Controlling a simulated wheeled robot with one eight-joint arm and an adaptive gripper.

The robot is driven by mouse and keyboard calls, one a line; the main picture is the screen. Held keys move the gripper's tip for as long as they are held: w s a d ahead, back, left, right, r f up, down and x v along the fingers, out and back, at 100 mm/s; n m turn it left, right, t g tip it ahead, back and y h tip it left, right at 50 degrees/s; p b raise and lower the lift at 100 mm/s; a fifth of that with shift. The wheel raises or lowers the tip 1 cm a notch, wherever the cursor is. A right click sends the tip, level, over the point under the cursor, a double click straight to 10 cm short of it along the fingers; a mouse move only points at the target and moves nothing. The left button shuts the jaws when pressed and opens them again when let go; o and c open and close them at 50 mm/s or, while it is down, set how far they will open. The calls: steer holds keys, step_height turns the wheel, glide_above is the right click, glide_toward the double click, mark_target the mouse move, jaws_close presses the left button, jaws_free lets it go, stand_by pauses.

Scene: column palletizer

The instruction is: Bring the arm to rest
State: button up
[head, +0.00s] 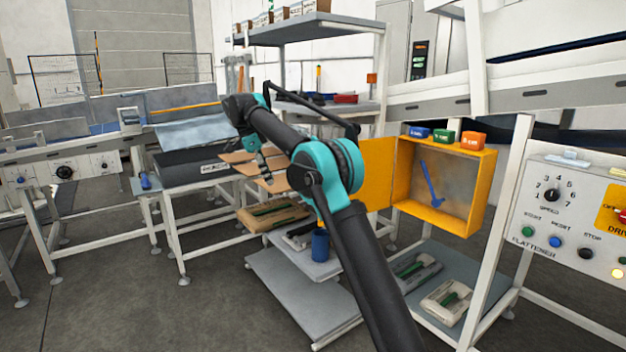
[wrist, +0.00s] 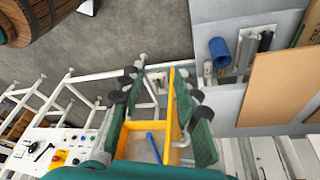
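My arm is black and teal and rises from the bottom of the head view. It bends at a teal elbow, and its forearm reaches up and left. My gripper (head: 262,168) is at the far end, above the grey shelf stand and near some brown cardboard sheets (head: 250,162); its fingers are small and partly unclear there. In the wrist view my gripper (wrist: 160,84) shows two green fingers with dark pads, spread apart. Nothing is held between them; the open yellow cabinet (wrist: 137,140) with a blue tool (wrist: 153,147) shows beyond.
The yellow cabinet (head: 484,196) stands open to the right, with coloured blocks (head: 444,137) on top. A flattener control panel (head: 573,212) is at the far right. A conveyor (head: 60,150) is at the left. A blue cup (head: 320,245) stands on the shelf below my elbow. Open floor lies front left.

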steer(key=s+d+f+n+t+y, duration=0.1)
steer(key=s+d+f+n, duration=0.25)
steer(key=d, duration=0.45)
steer(key=s+d+f+n+y, duration=0.1)
steer(key=s+d+f+n, duration=0.15)
steer(key=s+d, duration=0.35)
steer(key=s+d+f+n+t+y, duration=0.1)
steer(key=s+d+f+n, duration=0.2)
steer(key=d, duration=0.6)
steer(key=s+d+f+n, duration=0.2)
steer(key=s+d+f, duration=0.2)
steer(key=s, duration=0.5)
steer(key=s+d+f+n+t, duration=0.1)
steer(key=s+d+f+n, duration=0.1)
steer(key=s+f, duration=0.6)
steer(key=s+d+f+n+t+y, duration=0.1)
steer(key=s+d+f+n, duration=0.2)
steer(key=s, duration=0.7)
step_height(320, 180, down, 3)
steer(key=d, duration=0.2)
steer(key=shift+d+f, duration=0.2)
steer(key=shift+d, duration=0.15)
